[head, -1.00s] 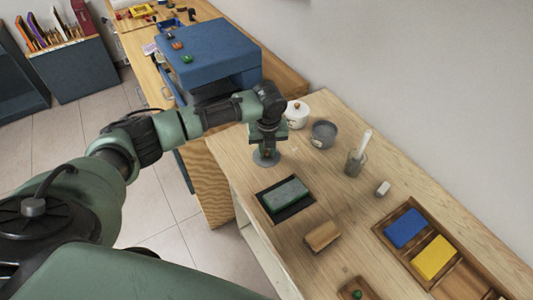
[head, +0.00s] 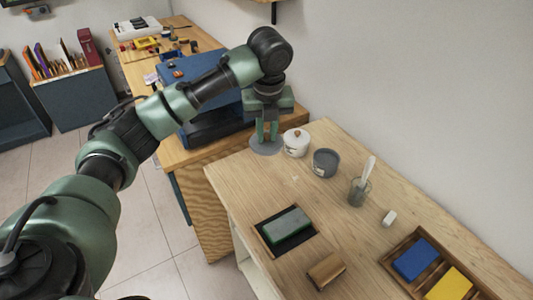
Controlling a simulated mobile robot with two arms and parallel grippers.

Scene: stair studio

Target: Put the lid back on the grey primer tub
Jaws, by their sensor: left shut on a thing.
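The grey primer tub (head: 325,163) stands open and upright near the back of the light wooden bench, its grey inside showing. My left gripper (head: 267,132) points down, left of the tub, and is shut on a round grey lid (head: 266,147). The lid is roughly level and apart from the tub, near the bench's far left edge. It appears to be above the bench top; its exact height is hard to tell. My right gripper is out of view.
A white lidded pot (head: 296,142) stands between the lid and the tub. A glass with a pale handled tool (head: 362,184) stands right of the tub. A green block on a dark tray (head: 280,245) lies nearer. A blue box (head: 205,88) stands behind my arm.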

